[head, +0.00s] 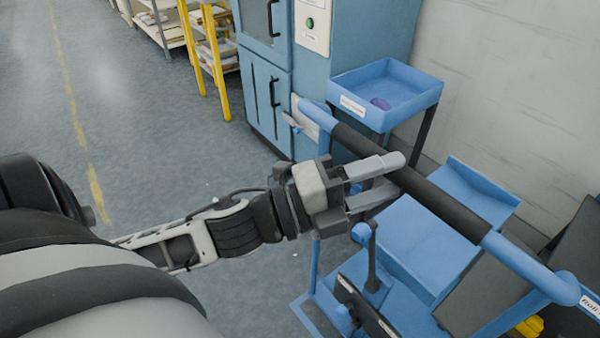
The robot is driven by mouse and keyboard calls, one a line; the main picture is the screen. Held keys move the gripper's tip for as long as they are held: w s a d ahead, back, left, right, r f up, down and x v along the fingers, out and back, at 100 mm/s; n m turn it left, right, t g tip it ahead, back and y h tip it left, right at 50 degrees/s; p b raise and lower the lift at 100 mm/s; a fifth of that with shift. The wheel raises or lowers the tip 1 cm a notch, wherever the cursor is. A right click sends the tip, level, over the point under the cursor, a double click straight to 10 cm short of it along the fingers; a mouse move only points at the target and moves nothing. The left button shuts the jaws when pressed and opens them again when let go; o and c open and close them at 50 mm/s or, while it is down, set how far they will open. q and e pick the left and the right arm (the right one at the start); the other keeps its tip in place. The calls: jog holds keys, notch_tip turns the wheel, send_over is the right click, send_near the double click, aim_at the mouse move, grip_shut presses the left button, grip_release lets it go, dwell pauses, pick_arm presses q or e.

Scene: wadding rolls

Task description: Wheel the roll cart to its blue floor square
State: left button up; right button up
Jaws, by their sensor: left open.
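The roll cart shows at the right, seen from above. Its push handle (447,209) is a blue bar with a long black grip, slanting from upper left to lower right. Below it are blue posts, a blue deck and a lever with a blue knob (361,233). My left gripper (393,176) is open at the middle of the black grip. Its upper finger overlaps the bar in the picture; whether the fingers touch it I cannot tell. No roll can be made out for certain. A blue floor square cannot be identified. My right gripper is out of view.
A blue cabinet (266,100) with a green button panel stands behind the cart. A blue tray stand (418,98) holds a small purple item by the grey wall. Open grey floor with a yellow line lies at the left.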

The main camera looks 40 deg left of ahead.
pick_arm(q)
jog(key=b+v, duration=0.1)
jog(key=v, duration=1)
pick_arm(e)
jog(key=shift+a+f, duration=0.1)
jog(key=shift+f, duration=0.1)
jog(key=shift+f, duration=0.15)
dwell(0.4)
